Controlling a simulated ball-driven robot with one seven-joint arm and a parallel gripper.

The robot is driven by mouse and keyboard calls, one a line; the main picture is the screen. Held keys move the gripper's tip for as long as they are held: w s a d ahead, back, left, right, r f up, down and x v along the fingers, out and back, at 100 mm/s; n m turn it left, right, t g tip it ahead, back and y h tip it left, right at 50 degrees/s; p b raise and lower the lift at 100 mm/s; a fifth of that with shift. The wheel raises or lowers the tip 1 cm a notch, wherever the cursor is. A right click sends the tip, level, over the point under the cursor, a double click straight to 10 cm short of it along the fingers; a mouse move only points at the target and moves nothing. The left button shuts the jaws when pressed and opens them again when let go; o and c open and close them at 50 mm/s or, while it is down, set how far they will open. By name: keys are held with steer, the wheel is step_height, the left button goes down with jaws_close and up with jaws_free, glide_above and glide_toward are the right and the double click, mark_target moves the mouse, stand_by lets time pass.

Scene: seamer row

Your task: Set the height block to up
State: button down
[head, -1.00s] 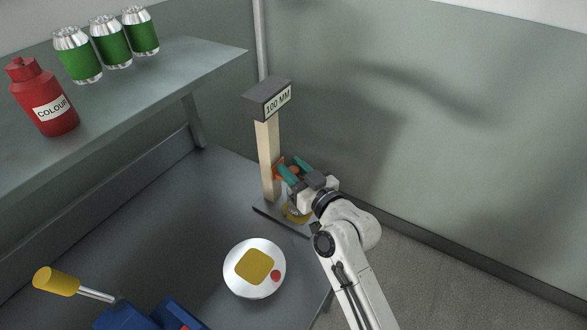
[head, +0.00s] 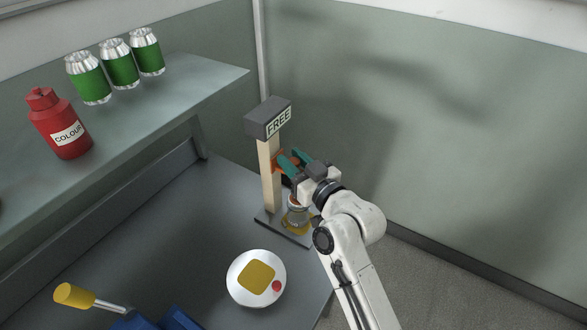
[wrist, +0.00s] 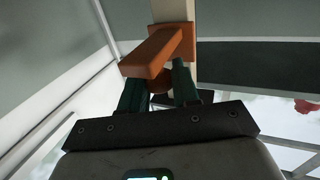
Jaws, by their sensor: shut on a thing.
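The height block (head: 277,161) is orange and sits on the pale upright post (head: 268,185) of a stand. In the wrist view the block (wrist: 152,52) juts from an orange collar (wrist: 175,12) around the post. My gripper (head: 285,163) is at the block, well above the stand's base. Its green fingers (wrist: 160,85) are shut on a round orange-brown part below the block, partly hidden between them. The stand's dark head (head: 268,118) reads "FREE".
A silver round object (head: 297,214) is on the stand's base (head: 270,222), below my gripper. A white round plate with a yellow pad (head: 256,276) and red button is on the bench in front. A yellow-handled lever (head: 75,295) is at lower left. A shelf (head: 140,112) holds cans and a red bottle.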

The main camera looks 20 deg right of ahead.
mark_target(293, 161)
steer(key=shift+r+p, duration=0.3)
steer(key=shift+r, duration=1.3)
steer(key=c, duration=0.9)
jaws_free()
steer(key=shift+s+d+f, duration=0.1)
steer(key=shift+s+f, duration=0.15)
steer(key=shift+s, duration=0.05)
steer(key=b+v, duration=0.2)
steer(key=v, duration=0.8)
steer(key=shift+b, duration=0.4)
steer(key=shift+r, duration=0.1)
